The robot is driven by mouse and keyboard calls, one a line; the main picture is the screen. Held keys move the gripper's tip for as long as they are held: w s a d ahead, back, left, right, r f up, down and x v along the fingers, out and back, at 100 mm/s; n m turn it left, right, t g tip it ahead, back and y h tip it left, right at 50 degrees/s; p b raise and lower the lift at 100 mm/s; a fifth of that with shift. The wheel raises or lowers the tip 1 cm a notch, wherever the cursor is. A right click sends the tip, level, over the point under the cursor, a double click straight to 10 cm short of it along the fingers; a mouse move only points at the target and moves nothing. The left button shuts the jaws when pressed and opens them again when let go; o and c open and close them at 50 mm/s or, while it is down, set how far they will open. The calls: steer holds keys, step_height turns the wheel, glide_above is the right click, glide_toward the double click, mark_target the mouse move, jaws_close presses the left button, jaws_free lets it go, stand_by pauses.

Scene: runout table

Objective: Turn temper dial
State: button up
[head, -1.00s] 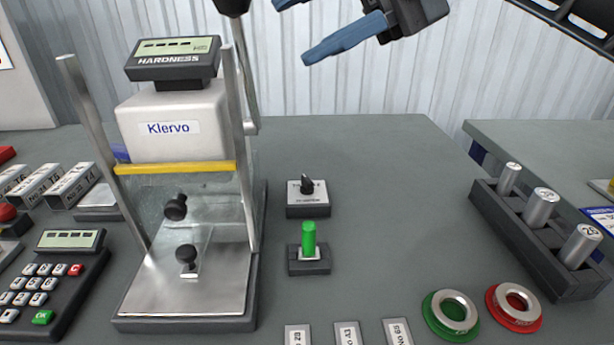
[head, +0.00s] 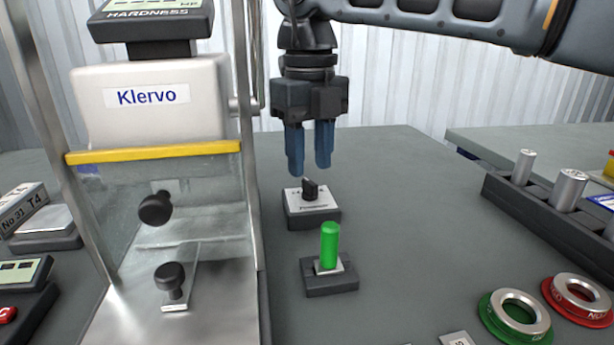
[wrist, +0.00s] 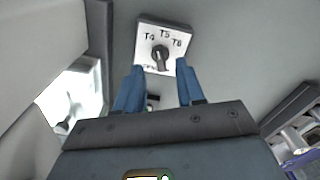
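The temper dial is a black knob (head: 310,190) on a small box with a white top plate (head: 297,196), standing on the grey table behind the green peg. In the wrist view the dial knob (wrist: 160,54) sits below the marks T4, T5 and T6, and I cannot tell surely which mark it points at. My gripper (head: 309,172) points down just above the dial, its blue fingers apart with nothing between them. In the wrist view the fingertips (wrist: 158,68) are either side of the knob's near end; contact is not visible.
A hardness tester (head: 155,100) with metal posts and a clear guard stands close on the left. A green peg (head: 330,245) stands in a holder in front of the dial. Green (head: 515,318) and red (head: 580,298) rings lie front right. A rack of metal cylinders (head: 545,215) stands right.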

mark_target(310, 182)
steer(key=shift+f, duration=1.65)
jaws_close()
